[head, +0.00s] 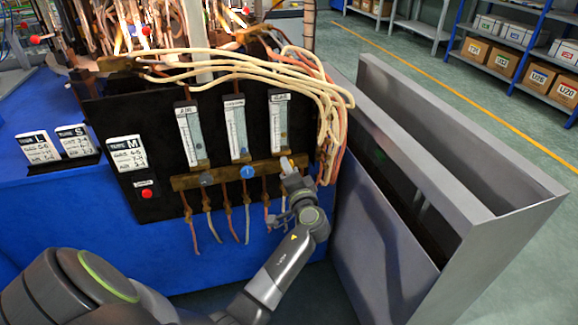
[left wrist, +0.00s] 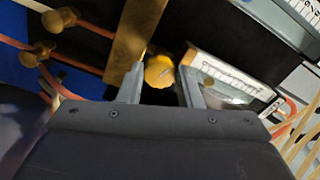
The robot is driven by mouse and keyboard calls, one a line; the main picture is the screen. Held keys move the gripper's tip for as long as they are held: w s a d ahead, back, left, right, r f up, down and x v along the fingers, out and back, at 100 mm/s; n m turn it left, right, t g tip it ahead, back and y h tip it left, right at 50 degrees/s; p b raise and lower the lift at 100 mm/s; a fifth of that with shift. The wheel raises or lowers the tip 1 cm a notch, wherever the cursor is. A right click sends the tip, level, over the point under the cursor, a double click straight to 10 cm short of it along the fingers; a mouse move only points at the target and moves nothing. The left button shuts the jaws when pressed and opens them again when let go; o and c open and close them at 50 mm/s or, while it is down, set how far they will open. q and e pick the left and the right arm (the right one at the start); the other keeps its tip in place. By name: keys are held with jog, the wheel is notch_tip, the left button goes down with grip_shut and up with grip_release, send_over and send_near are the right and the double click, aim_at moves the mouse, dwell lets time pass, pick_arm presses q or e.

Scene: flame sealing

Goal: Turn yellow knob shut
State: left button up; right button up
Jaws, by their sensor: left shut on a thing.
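The yellow knob (left wrist: 159,71) shows between the two fingers of my left gripper (left wrist: 164,84) in the left wrist view. The gripper is shut on it. In the head view my left gripper (head: 287,172) is at the right end of the brass bar (head: 222,175), below the right flow meter (head: 279,120), and hides the yellow knob. The blue knob (head: 247,171) and the grey knob (head: 206,179) sit further left on the same bar, below the middle and left flow meters. My right gripper is not in view.
Pale hoses (head: 300,75) loop over the black panel's top and down its right side, close to my gripper. Thin tubes hang below the bar. A grey metal bin (head: 500,235) stands at the right. A red button (head: 146,193) is at the panel's left.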

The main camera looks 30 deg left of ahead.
pick_arm(q)
jog(key=m+p, duration=0.3)
jog(key=m, duration=0.3)
jog(key=shift+r, duration=0.15)
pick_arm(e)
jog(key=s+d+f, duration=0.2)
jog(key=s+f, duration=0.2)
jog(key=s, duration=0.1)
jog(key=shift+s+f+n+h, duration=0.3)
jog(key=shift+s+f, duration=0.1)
pick_arm(q)
jog(key=o, duration=1)
jog(key=shift+f, duration=0.2)
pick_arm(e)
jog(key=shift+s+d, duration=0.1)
